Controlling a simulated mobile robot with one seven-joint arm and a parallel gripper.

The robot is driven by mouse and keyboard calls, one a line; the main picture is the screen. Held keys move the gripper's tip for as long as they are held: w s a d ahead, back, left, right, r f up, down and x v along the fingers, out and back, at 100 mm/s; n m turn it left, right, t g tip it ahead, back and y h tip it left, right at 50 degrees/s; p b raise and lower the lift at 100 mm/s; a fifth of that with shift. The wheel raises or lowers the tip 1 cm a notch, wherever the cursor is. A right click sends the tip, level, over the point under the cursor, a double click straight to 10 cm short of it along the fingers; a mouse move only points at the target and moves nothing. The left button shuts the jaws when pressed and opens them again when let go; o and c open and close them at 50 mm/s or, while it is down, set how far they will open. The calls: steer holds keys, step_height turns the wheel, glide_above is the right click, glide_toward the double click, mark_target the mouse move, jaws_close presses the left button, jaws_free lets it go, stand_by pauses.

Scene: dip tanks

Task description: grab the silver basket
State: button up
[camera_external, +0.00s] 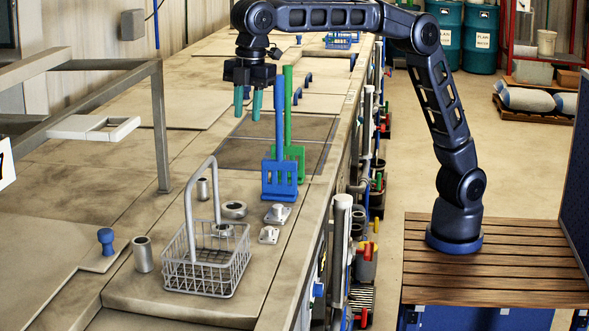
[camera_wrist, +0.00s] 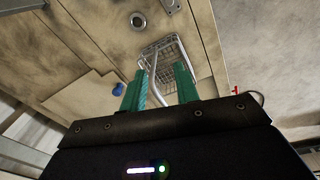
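The silver basket (camera_external: 207,273) is a wire basket with a tall looped handle. It stands upright on the worktop at the near end of the bench in the external view. In the wrist view the basket (camera_wrist: 163,50) shows beyond and between my fingertips, with its handle pointing toward me. My gripper (camera_external: 248,108) has green fingers, held apart with nothing between them. It hangs pointing down, well above the worktop and farther back than the basket, not touching it. The fingers also show in the wrist view (camera_wrist: 160,85).
Blue (camera_external: 279,178) and green (camera_external: 295,152) upright-handled racks stand behind the basket. Metal cylinders (camera_external: 143,254), a ring (camera_external: 233,210) and small silver fittings (camera_external: 277,214) lie around it. A blue knob (camera_external: 106,241) is at left. A grey metal frame (camera_external: 160,125) rises at left.

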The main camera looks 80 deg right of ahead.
steer(key=s+a+f+n+g, duration=0.15)
steer(key=a+f, duration=0.25)
steer(key=a, duration=0.4)
steer(key=a+f+n+t, duration=0.1)
steer(key=a+f+n, duration=0.15)
steer(key=a, duration=0.55)
glide_above(241, 273)
steer(key=d, duration=0.1)
steer(key=shift+m+g, duration=0.25)
steer(key=shift+m, duration=0.15)
step_height(241, 273, down, 18)
steer(key=shift+f, duration=0.1)
steer(key=shift+w+d+f, duration=0.1)
steer(key=shift+w+f, duration=0.05)
steer(key=shift+f, duration=2.5)
jaws_close()
steer(key=shift+r, duration=0.1)
